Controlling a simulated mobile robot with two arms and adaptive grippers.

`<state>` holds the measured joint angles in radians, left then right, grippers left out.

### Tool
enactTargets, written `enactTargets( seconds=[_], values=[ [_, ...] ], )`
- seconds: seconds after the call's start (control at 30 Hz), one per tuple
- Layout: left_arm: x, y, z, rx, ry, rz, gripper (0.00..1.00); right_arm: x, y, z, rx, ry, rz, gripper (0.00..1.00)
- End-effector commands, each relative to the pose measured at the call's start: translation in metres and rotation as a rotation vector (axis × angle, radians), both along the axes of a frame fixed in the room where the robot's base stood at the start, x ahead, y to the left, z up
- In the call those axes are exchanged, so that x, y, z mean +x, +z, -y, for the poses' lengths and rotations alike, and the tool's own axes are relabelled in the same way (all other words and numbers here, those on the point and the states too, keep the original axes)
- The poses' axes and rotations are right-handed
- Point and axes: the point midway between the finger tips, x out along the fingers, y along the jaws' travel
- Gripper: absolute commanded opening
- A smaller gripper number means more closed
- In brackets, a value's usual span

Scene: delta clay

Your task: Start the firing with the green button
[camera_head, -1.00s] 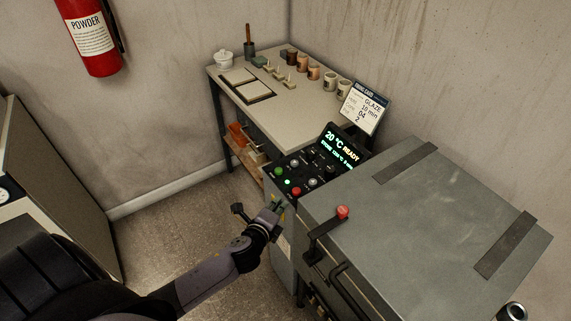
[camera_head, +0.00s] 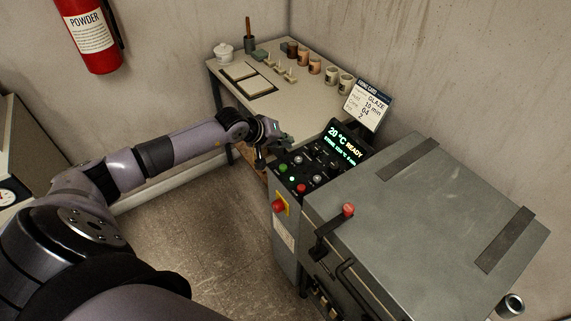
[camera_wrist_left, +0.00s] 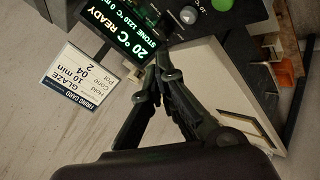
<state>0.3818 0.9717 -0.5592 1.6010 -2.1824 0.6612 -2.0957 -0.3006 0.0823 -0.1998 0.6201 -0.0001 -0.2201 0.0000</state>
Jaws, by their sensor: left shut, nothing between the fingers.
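The kiln's control panel (camera_head: 312,186) carries a green button (camera_head: 282,168) at its left edge, a small lit green light, a red button and several knobs. The green button also shows at the top of the left wrist view (camera_wrist_left: 222,4). The lit display (camera_head: 343,146) reads 20 °C READY. My left gripper (camera_head: 286,143) is shut and empty, just beyond and above the green button, apart from it as far as I can tell. In the left wrist view the shut fingers (camera_wrist_left: 168,75) point towards the display. My right gripper is not in view.
The grey kiln (camera_head: 430,220) has a red-knobbed lid latch (camera_head: 348,209) and a red stop button (camera_head: 279,205) on its front. A firing card (camera_head: 367,105) stands behind the display. A table (camera_head: 310,106) with cups and tiles is at the back. The floor in front is clear.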

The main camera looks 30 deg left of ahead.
Motion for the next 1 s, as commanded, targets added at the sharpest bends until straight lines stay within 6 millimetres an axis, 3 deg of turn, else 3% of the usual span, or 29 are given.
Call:
enactTargets(
  seconds=[0.1,0.2,0.63,1.0],
  values=[
    [0.001,0.004,-0.018,0.107,-0.025,-0.001,0.0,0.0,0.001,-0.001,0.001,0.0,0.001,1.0],
    [0.001,0.004,-0.024,0.141,-0.033,-0.004,0.0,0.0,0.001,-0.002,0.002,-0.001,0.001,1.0],
    [0.001,0.001,-0.024,0.141,-0.032,-0.004,0.0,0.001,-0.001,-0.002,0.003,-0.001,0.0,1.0],
    [0.001,-0.036,-0.023,0.139,-0.033,-0.004,0.0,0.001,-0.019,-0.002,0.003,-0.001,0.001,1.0]
  ],
)
